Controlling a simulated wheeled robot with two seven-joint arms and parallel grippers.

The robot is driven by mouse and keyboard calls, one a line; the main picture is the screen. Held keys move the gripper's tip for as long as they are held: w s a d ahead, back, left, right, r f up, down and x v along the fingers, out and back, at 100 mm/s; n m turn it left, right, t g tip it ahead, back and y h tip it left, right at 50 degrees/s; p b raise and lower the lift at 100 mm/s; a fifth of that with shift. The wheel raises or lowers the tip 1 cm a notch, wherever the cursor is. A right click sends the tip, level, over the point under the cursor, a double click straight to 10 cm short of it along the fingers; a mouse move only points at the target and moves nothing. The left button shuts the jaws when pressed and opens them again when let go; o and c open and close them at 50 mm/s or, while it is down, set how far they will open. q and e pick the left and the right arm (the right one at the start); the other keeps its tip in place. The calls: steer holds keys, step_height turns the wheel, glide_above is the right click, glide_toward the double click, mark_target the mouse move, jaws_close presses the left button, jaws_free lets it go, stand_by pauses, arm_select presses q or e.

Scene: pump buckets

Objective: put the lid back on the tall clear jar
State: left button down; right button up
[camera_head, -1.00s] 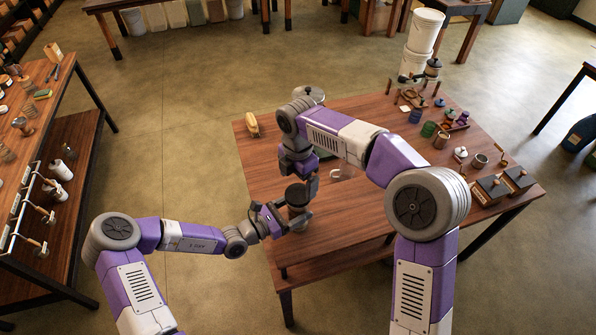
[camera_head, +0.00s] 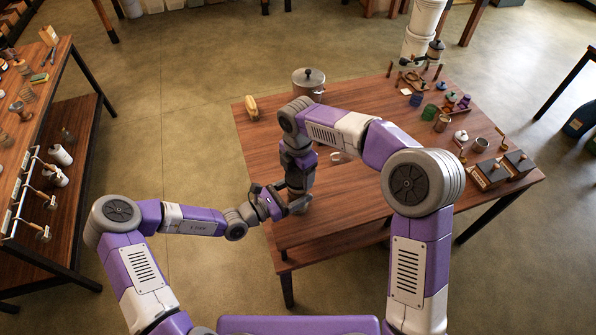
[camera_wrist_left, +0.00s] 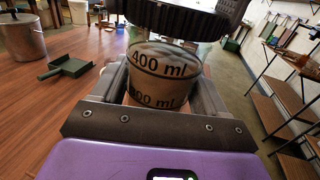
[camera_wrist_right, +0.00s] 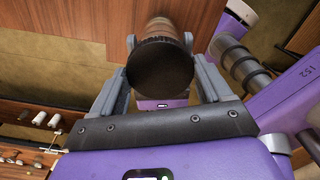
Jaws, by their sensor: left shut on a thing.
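The tall clear jar (camera_wrist_left: 160,85) carries black volume marks and shows between the fingers of my left gripper (camera_wrist_left: 163,92), which is shut on it. The dark ribbed lid (camera_wrist_left: 170,18) sits over the jar's top in the left wrist view. I cannot tell whether it is seated or just above the rim. In the right wrist view the lid (camera_wrist_right: 160,68) is a dark disc between the fingers of my right gripper (camera_wrist_right: 160,55). Whether those fingers press on it is unclear. In the head view both grippers meet near the table's left front, and the lid is mostly hidden.
A metal pot (camera_head: 308,84) stands at the table's back left, with a wooden brush (camera_head: 252,107) left of it. A dark green dustpan (camera_wrist_left: 68,66) lies near the jar. Several small pots, cups and boxes fill the table's right side. The middle front of the table (camera_head: 350,205) is bare.

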steer(key=shift+c, duration=1.2)
steer(key=m, duration=2)
steer(key=shift+a, duration=0.1)
steer(key=m, duration=0.7)
steer(key=shift+m, duration=0.3)
steer(key=o, duration=1.1)
steer(key=shift+f, duration=0.1)
step_height(320, 180, up, 12)
